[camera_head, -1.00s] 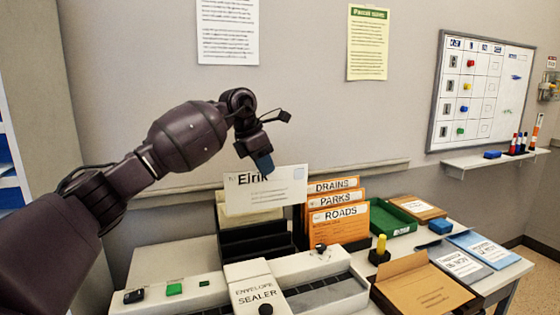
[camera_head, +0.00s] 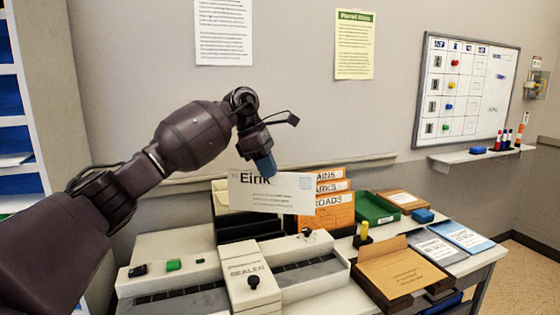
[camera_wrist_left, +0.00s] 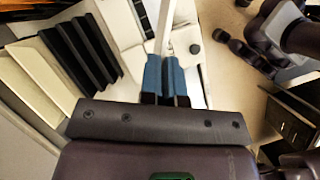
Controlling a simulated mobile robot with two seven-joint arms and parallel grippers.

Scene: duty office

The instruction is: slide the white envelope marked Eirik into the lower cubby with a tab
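My left gripper (camera_head: 264,164) is shut on the top edge of the white envelope (camera_head: 277,197), marked "Eirik". The envelope hangs upright, face to the head camera, above the desk. In the left wrist view, the blue fingertips (camera_wrist_left: 166,76) are closed together on the envelope's thin white edge (camera_wrist_left: 164,28). A cubby unit (camera_head: 42,120) with blue-lined compartments stands at the far left of the head view, cut off by the frame. A pale sheet (camera_head: 14,160) lies in one compartment. I cannot make out a tab there. My right gripper is not in view.
Behind the envelope stand a black stepped rack (camera_head: 232,229) and orange folders (camera_head: 335,215). The envelope sealer (camera_head: 250,275) is in front. A green tray (camera_head: 375,211) and a brown box (camera_head: 398,271) are to the right.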

